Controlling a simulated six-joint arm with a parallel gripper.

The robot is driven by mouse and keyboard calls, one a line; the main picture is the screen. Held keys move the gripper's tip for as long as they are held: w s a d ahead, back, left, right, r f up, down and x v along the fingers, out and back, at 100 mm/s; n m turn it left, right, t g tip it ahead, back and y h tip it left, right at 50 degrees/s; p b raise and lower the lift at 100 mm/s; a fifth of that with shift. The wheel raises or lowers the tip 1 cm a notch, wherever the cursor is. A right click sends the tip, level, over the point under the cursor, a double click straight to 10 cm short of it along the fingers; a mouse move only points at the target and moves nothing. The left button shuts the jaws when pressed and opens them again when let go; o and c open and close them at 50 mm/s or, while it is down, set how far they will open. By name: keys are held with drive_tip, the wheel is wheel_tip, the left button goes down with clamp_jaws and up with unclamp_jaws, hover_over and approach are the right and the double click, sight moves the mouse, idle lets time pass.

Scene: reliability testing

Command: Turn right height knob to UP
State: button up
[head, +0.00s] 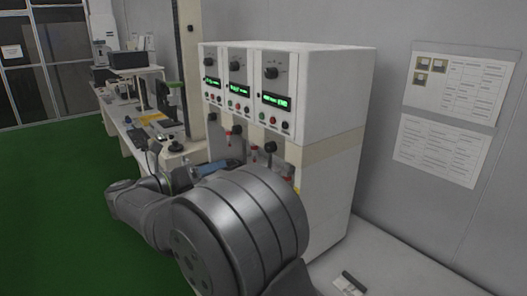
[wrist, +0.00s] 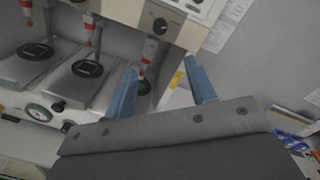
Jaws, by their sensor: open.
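The white test machine (head: 340,95) has three side-by-side units, each with a top dial, green display and buttons. On the right unit, a black knob (head: 271,147) sits low on the front, below the buttons. A black knob on the right unit also shows in the wrist view (wrist: 160,26), above a red-tipped plunger. Its marking is too small to read. My gripper (wrist: 161,67) is open and empty, its two blue fingers spread below and apart from that knob. In the head view my arm hides much of the lower machine.
Paper sheets (head: 436,150) hang on the wall to the right. A small item (head: 349,283) lies on the white bench. A cluttered bench stands at the back left.

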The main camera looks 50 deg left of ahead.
drive_tip(key=m, duration=0.3)
approach(267, 149)
drive_tip(key=w, duration=0.8)
drive_tip(key=shift+w+a, duration=0.15)
drive_tip(key=shift+w, duration=0.15)
drive_tip(key=c, duration=1)
